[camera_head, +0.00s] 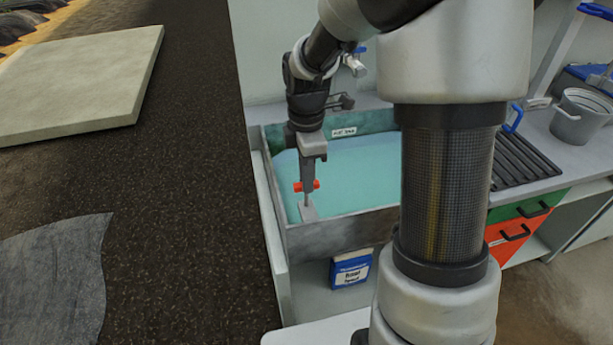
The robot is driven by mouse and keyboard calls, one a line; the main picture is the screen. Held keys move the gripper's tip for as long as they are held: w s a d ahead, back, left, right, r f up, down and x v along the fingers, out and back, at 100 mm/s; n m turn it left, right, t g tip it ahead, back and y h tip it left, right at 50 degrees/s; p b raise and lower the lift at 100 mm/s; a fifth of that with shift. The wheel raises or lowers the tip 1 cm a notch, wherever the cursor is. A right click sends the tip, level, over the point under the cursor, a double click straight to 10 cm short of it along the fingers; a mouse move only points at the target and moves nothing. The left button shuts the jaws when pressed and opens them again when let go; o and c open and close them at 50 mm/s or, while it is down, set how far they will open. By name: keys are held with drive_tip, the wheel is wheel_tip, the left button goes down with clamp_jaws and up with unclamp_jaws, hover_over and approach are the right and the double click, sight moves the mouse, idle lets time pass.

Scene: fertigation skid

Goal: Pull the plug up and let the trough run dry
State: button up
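The trough (340,239) is a grey-walled basin holding turquoise water (362,172). Near its front left corner is a red crosspiece (299,187), with a grey upright and a small grey block (308,212) below it. These look like the plug and its handle; I cannot tell whether the plug is seated. My gripper (307,184) points down over the trough, with its fingers at the red crosspiece, which shows on both sides of them. The fingers are seen edge-on, so I cannot tell whether they grip it. The drain hole is not visible.
A tap (355,64) is behind the trough. My own column hides the trough's right part. To the right are a black ribbed rack (525,160), a grey bucket (580,115), and green and red drawers (508,236). A blue-and-white package (351,271) stands against the trough's front.

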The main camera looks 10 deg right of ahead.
clamp_jaws()
wheel_tip(320, 180, up, 5)
drive_tip(key=p, duration=0.3)
drive_tip(key=shift+p, duration=0.4)
drive_tip(key=shift+f, duration=0.15)
drive_tip(key=o, duration=0.7)
unclamp_jaws()
drive_tip(key=shift+o, duration=0.2)
wheel_tip(320, 180, up, 18)
drive_tip(key=p, duration=0.2)
drive_tip(key=shift+f, duration=0.25)
